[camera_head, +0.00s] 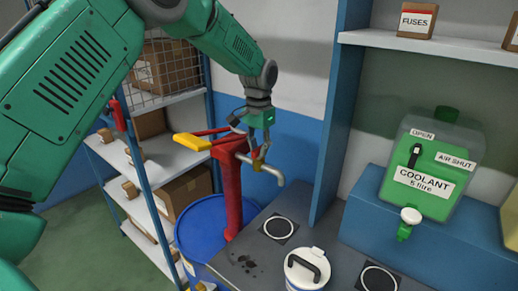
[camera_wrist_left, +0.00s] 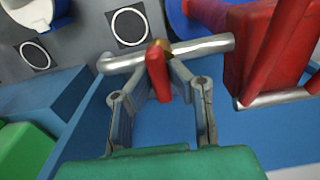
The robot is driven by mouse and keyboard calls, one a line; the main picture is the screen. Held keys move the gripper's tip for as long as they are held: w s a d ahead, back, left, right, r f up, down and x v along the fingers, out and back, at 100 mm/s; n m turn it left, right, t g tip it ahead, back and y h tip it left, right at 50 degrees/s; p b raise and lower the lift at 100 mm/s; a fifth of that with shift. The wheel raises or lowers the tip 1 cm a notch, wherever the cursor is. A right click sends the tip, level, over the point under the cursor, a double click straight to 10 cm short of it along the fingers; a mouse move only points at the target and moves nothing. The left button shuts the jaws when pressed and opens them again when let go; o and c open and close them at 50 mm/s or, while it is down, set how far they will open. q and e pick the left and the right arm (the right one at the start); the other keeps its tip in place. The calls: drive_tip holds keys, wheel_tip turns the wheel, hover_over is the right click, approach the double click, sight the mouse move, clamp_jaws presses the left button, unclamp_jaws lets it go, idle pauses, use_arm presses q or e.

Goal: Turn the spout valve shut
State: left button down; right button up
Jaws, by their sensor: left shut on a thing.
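A red pump (camera_head: 229,190) with a yellow-ended handle (camera_head: 192,142) stands on a blue drum (camera_head: 200,225). Its silver spout (camera_head: 272,171) reaches right and bends down. My left gripper (camera_head: 259,150) is at the spout from above. In the left wrist view, the small red valve lever (camera_wrist_left: 158,72) on a brass piece of the spout is between the fingertips of my left gripper (camera_wrist_left: 163,80), which is shut on it. In that view the lever stands across the spout pipe (camera_wrist_left: 205,45). In the head view the fingers mostly hide the lever. My right gripper is not in view.
A white can (camera_head: 298,275) with a black handle stands on the grey bench (camera_head: 255,255), near two ringed marks. A green coolant container (camera_head: 425,165) with a tap is at right. A blue post (camera_head: 338,120) rises behind the bench. Shelves with boxes (camera_head: 185,195) stand behind the drum.

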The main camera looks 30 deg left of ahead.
sight(259, 147)
use_arm(q)
drive_tip(key=c, duration=1.7)
unclamp_jaws()
drive_tip(key=shift+c, duration=0.2)
drive_tip(key=shift+o, duration=1)
drive_tip(key=shift+w+f, duration=0.1)
drive_tip(key=shift+w, duration=0.15)
drive_tip(key=shift+r, duration=0.25)
wheel_tip(259, 147, up, 11)
drive_tip(key=shift+w+r, duration=0.1)
